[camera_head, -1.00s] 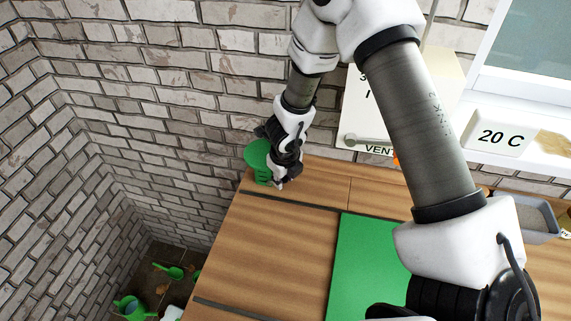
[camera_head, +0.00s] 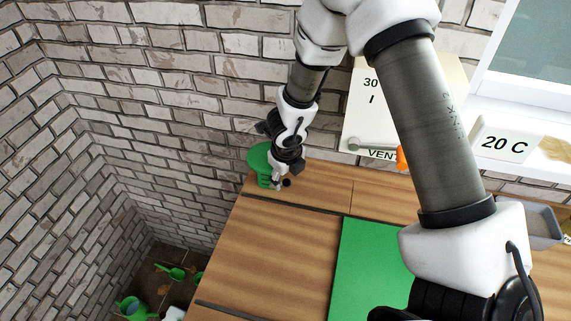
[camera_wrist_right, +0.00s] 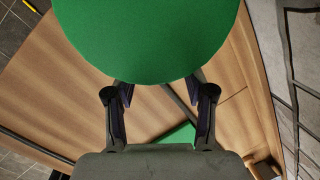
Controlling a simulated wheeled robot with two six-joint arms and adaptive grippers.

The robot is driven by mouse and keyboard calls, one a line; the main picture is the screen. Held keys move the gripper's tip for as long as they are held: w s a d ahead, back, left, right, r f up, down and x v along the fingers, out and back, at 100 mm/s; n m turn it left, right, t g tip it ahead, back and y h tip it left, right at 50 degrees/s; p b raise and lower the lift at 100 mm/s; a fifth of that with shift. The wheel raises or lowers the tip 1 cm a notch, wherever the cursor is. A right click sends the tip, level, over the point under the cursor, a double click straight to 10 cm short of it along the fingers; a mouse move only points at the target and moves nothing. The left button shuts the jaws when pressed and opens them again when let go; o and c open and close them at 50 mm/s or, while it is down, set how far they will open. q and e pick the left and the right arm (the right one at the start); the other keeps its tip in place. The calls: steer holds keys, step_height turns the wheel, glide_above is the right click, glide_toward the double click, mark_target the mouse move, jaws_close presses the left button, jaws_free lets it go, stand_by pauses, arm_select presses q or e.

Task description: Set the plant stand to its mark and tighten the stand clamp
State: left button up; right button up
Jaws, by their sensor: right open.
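The plant stand (camera_head: 258,159), with a round green top, stands at the far left corner of the wooden bench, by the brick wall. My right gripper (camera_head: 277,182) is just right of it, pointing down, close to the bench. In the right wrist view the green disc (camera_wrist_right: 150,35) fills the upper middle. The open fingers (camera_wrist_right: 160,98) are apart below it, with nothing seen between them. Whether they touch the stand, I cannot tell. A small dark knob (camera_head: 287,183) shows by the fingertips; whether it is the clamp is unclear. I cannot make out the mark. My left gripper is out of view.
Dark strips (camera_head: 290,203) cross the bench. A green mat (camera_head: 365,265) lies right of the middle. A white box with a vent lever (camera_head: 372,148) stands at the back. A grey tray (camera_head: 541,225) is at right.

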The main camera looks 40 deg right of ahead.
steer(key=v, duration=0.9)
